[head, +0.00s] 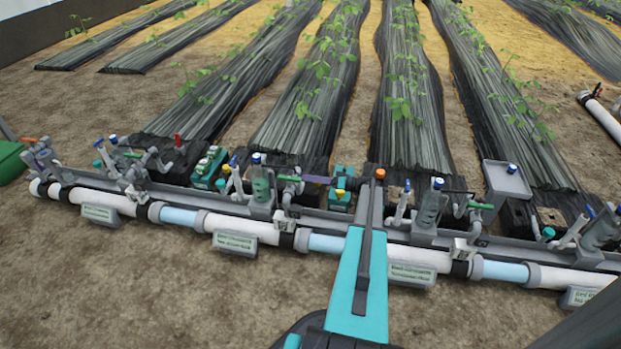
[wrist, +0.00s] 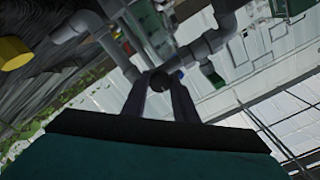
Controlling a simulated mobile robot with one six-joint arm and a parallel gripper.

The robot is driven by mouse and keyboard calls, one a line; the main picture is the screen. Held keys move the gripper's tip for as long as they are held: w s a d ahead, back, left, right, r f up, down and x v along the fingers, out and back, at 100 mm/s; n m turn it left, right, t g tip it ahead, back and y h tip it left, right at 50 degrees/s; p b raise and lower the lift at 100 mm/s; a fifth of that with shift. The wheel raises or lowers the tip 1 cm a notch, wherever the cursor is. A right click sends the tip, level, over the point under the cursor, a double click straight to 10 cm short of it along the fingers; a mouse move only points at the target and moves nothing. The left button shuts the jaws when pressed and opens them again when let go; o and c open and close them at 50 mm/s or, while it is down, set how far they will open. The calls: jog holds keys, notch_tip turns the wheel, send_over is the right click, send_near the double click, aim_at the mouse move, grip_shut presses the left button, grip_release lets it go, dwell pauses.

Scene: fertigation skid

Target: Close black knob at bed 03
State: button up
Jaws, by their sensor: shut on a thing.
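In the wrist view, the two dark fingers of my gripper (wrist: 170,88) close around a small round black knob (wrist: 164,80) at the end of a grey pipe fitting. In the head view, my teal arm rises from the bottom, and my gripper (head: 306,180) points left toward the grey valve assembly (head: 262,186) at the second-from-left visible station. The fingers meet the assembly at its right side, and the knob is too small and covered to make out there. The sign (head: 235,242) below this station is too small to read, so I cannot tell the bed number.
A white and blue pipe (head: 328,243) runs across the front with several similar valve stations. A grey tray (head: 506,181) stands to the right. Black-covered plant beds (head: 410,120) lie behind; bare soil lies in front.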

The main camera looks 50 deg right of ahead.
jog(key=o, duration=1)
jog(key=shift+p+v, duration=1.1)
jog(key=shift+v, duration=2.6)
